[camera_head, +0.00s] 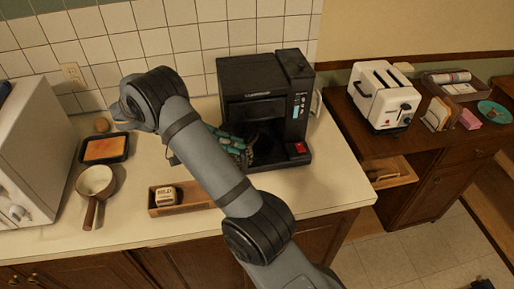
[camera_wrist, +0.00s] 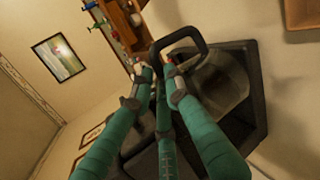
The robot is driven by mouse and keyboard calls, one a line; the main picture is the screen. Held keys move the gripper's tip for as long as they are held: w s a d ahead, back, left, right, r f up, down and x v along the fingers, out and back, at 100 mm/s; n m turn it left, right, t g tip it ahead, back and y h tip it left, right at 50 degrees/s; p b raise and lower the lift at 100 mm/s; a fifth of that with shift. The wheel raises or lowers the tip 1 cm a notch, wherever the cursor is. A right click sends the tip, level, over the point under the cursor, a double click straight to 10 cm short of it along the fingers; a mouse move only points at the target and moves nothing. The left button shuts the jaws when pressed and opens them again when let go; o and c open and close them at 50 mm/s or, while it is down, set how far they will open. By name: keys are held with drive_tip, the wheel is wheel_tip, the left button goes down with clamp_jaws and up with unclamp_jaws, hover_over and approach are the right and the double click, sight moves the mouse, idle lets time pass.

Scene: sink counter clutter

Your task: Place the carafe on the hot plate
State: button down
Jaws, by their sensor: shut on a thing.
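The black coffee maker (camera_head: 265,78) stands at the back of the counter, with a red switch on its base. The glass carafe (camera_wrist: 222,82) has a black loop handle (camera_wrist: 180,42) and shows in the wrist view against the dark body of the machine. My gripper (camera_wrist: 157,84) has teal fingers shut on the carafe's handle. In the head view my gripper (camera_head: 238,146) is at the front opening of the coffee maker, and the carafe is mostly lost in the dark there. The hot plate is hidden, so I cannot tell whether the carafe touches it.
A wooden tray (camera_head: 207,204) with a small white item (camera_head: 166,195) lies in front of the machine. A saucepan (camera_head: 95,182), a tray with orange contents (camera_head: 104,149) and a white appliance (camera_head: 32,145) are at left. A toaster (camera_head: 384,97) stands on the right cabinet.

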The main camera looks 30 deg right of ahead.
drive_tip(key=d, duration=0.1)
drive_tip(key=s+d, duration=0.1)
drive_tip(key=shift+s+d, duration=0.1)
drive_tip(key=shift+d, duration=0.25)
drive_tip(key=x, duration=0.4)
drive_tip(key=shift+f, duration=0.35)
drive_tip(key=c, duration=1.7)
unclamp_jaws()
drive_tip(key=v, duration=0.6)
drive_tip(key=r+p+v, duration=0.1)
drive_tip(key=v, duration=0.5)
drive_tip(key=shift+s, duration=0.1)
